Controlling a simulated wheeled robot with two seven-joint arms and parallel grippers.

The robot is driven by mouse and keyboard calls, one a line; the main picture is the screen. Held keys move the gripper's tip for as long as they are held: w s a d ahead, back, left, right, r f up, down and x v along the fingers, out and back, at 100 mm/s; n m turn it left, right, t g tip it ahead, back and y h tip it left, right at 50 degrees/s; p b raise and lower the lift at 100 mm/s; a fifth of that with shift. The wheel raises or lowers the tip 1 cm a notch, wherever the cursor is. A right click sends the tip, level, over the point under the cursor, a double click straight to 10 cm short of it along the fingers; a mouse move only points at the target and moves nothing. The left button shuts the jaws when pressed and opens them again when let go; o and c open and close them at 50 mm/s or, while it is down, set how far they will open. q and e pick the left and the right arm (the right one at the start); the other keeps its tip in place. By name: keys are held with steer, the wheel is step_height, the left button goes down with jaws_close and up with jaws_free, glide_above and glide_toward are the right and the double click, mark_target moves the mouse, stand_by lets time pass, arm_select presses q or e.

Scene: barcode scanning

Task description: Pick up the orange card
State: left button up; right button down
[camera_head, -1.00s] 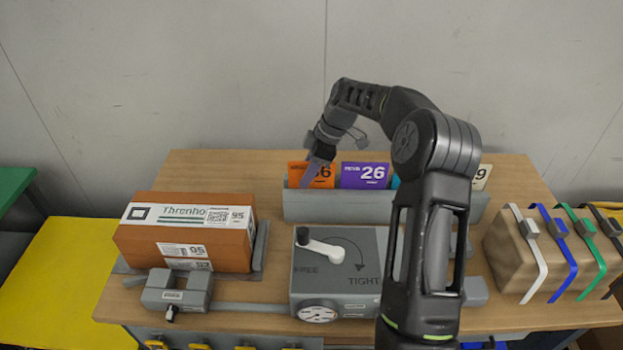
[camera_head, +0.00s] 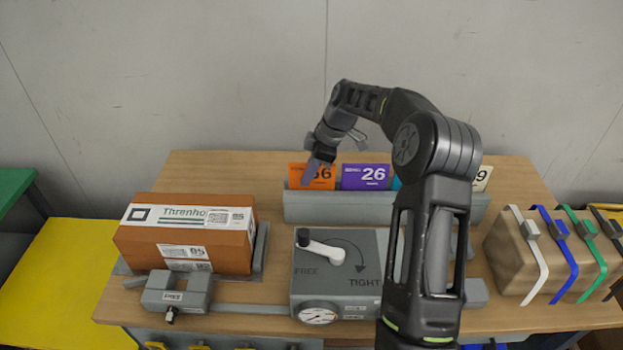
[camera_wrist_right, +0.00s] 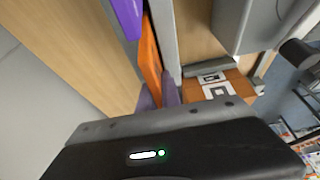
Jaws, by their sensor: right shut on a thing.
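The orange card (camera_head: 322,179) stands at the left end of the grey card holder (camera_head: 340,208) at the back of the table, with "36" partly covered by my gripper. My right gripper (camera_head: 311,175) reaches down to it from above and is shut on it. In the right wrist view the orange card (camera_wrist_right: 150,57) runs up from between the fingertips (camera_wrist_right: 158,96), with its lower edge still by the grey holder wall. My left gripper is in neither view.
A purple card (camera_head: 366,176) marked 26 stands right beside the orange one. A labelled brown box (camera_head: 185,250) sits at left. A grey clamp device with a white lever (camera_head: 325,250) is in front. A strapped parcel (camera_head: 515,265) stands at right.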

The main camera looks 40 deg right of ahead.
steer(key=shift+r, duration=0.1)
steer(key=shift+r+p, duration=0.15)
steer(key=shift+p, duration=0.2)
steer(key=shift+r, duration=0.2)
step_height(320, 180, up, 12)
steer(key=shift+r+b, duration=0.1)
steer(key=shift+b, duration=0.65)
step_height(320, 180, up, 5)
steer(key=p, duration=0.6)
steer(key=shift+r, duration=0.15)
